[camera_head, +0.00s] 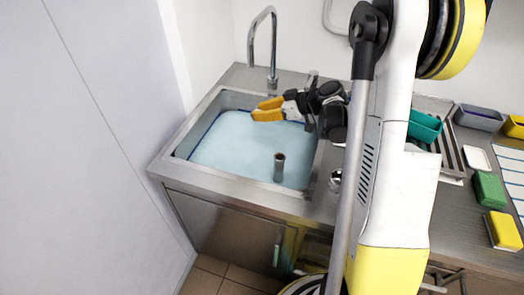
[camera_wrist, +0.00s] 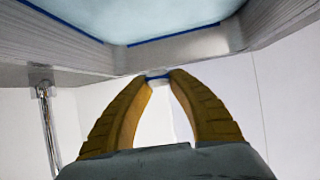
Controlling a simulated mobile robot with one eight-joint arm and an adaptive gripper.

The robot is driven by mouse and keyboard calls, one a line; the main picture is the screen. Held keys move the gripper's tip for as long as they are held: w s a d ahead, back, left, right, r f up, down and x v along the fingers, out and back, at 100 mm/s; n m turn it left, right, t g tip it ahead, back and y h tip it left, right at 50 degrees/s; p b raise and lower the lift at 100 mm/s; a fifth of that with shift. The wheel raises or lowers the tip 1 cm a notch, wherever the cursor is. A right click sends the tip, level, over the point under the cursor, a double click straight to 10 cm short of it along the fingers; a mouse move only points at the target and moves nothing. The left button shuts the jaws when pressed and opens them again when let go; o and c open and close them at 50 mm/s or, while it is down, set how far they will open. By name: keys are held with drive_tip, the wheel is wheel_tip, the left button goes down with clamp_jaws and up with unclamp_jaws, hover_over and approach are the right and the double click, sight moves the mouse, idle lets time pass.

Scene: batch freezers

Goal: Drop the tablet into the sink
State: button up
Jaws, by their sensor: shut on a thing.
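My gripper (camera_head: 268,109), with orange-yellow fingers, is over the sink (camera_head: 235,183), near the back of its basin and in front of the tap. The basin holds light blue water. In the wrist view the fingertips of my gripper (camera_wrist: 158,77) close on a small pale thing with a blue edge, which I take to be the tablet (camera_wrist: 157,76). Most of the tablet is hidden by the fingers, and I cannot make it out in the head view. The sink's edge (camera_wrist: 225,35) also shows at the top of the wrist view.
A curved metal tap (camera_head: 272,45) rises behind the basin. A grey upright tube (camera_head: 279,167) stands in the water. To the right, a green sponge (camera_head: 489,189), a yellow sponge (camera_head: 503,231) and a teal container (camera_head: 424,126) are on the steel counter. A pale wall panel is at the left.

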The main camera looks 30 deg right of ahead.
drive_tip(key=o, duration=1)
drive_tip(key=v, duration=1.2)
drive_tip(key=shift+a, duration=0.1)
drive_tip(key=s+a+r+m+g+h, duration=0.25)
drive_tip(key=s+a, duration=0.25)
drive_tip(key=a, duration=0.3)
drive_tip(key=s+a+r+m+g+h, duration=0.1)
drive_tip(key=s+a+m+h, duration=0.15)
drive_tip(key=s+a, duration=0.4)
drive_tip(key=s+a+m+h, duration=0.1)
drive_tip(key=s, duration=0.1)
drive_tip(key=s+a, duration=0.2)
drive_tip(key=s+a+m+t+h, duration=0.1)
drive_tip(key=s, duration=0.1)
drive_tip(key=shift+s+a+f+m+h, duration=0.2)
drive_tip(key=shift+s+a+m+h, duration=0.1)
drive_tip(key=shift+s, duration=0.1)
